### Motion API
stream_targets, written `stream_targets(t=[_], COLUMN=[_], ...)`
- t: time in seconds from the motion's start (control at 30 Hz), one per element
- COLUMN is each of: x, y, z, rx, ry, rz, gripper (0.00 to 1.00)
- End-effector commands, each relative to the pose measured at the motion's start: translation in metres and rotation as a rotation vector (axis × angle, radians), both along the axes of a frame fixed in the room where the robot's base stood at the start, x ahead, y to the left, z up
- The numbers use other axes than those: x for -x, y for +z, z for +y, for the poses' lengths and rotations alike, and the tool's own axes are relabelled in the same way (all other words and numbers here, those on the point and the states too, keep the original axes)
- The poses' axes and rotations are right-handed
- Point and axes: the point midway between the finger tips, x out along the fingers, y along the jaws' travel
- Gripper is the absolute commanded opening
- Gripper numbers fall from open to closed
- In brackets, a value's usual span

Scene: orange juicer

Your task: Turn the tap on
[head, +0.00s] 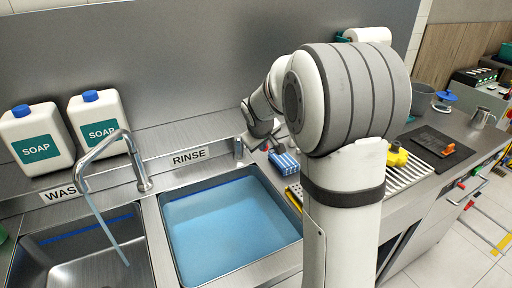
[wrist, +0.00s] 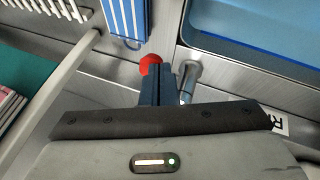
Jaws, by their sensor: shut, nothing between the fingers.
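The curved metal tap (head: 142,172) stands at the back of the left sink, and a blue stream (head: 103,222) runs from its spout into the basin. A short metal post (head: 240,150) stands right of the RINSE label. In the wrist view a metal post (wrist: 189,78) stands just right of my fingers, with a red knob (wrist: 151,60) by the fingertips; I cannot tell if they touch. My gripper (wrist: 167,78) is shut and empty. In the head view, it is low beside the short post, partly hidden by my arm.
The rinse basin (head: 166,235) holds blue water. Two soap jugs (head: 30,125) stand behind the left sink. A blue-and-white striped block (head: 285,163) and a draining rack (head: 405,176) with a yellow item (head: 397,156) lie to the right. My arm hides part of the counter.

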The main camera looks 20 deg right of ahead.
Motion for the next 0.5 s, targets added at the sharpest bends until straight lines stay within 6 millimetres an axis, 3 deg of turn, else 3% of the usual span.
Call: stream_targets(t=[0.2,0.5], x=[-0.012,-0.029], y=[-0.001,-0.002], z=[-0.020,-0.031], rx=[0.000,0.000], ry=[0.000,0.009], rz=[0.005,0.005], gripper=[0.00,0.00])
